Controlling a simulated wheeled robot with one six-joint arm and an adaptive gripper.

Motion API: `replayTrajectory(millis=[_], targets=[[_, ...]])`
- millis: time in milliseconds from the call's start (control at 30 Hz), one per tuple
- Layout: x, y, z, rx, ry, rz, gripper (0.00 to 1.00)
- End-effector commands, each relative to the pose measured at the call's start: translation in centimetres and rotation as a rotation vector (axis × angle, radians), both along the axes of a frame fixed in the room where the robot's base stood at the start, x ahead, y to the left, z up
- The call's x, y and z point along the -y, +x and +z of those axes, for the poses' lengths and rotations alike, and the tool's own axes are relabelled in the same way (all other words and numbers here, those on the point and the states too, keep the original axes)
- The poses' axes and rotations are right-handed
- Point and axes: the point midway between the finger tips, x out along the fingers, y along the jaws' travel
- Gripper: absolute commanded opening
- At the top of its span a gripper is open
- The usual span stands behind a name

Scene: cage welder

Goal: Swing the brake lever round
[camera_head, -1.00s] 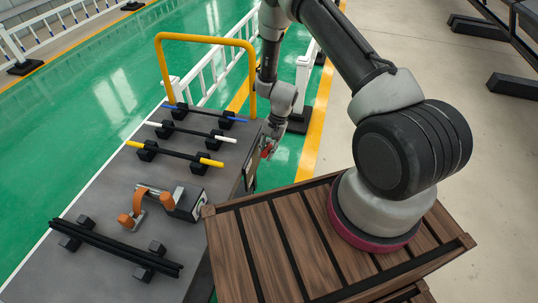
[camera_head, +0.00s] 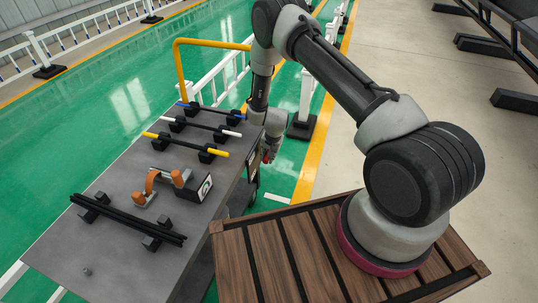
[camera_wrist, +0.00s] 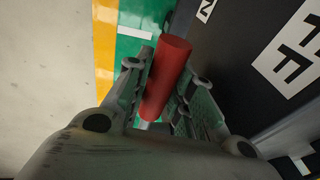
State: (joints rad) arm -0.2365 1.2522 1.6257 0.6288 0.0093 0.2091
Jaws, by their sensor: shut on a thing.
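The brake lever's red handle (camera_wrist: 166,78) stands between the two fingers of my gripper (camera_wrist: 158,92) in the wrist view. The fingers are shut on it, one on each side, and its upper end sticks out past them. In the head view my gripper (camera_head: 268,155) is beside the right side of the grey cart (camera_head: 205,232), below its top. Only a small bit of red shows there. The lever's pivot is hidden.
The cart top carries blue, white and yellow-ended rods, an orange-and-black device (camera_head: 178,184) and black bars (camera_head: 127,219). A yellow rail (camera_head: 208,41) rises at its far end. A dark panel with white labels (camera_wrist: 288,58) is close right of my gripper.

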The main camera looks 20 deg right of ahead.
Motion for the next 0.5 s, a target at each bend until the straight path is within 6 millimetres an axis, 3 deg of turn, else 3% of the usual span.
replayTrajectory(millis=[500], targets=[[0.3,0.3,-3.6,0.297,-0.197,0.003,0.00]])
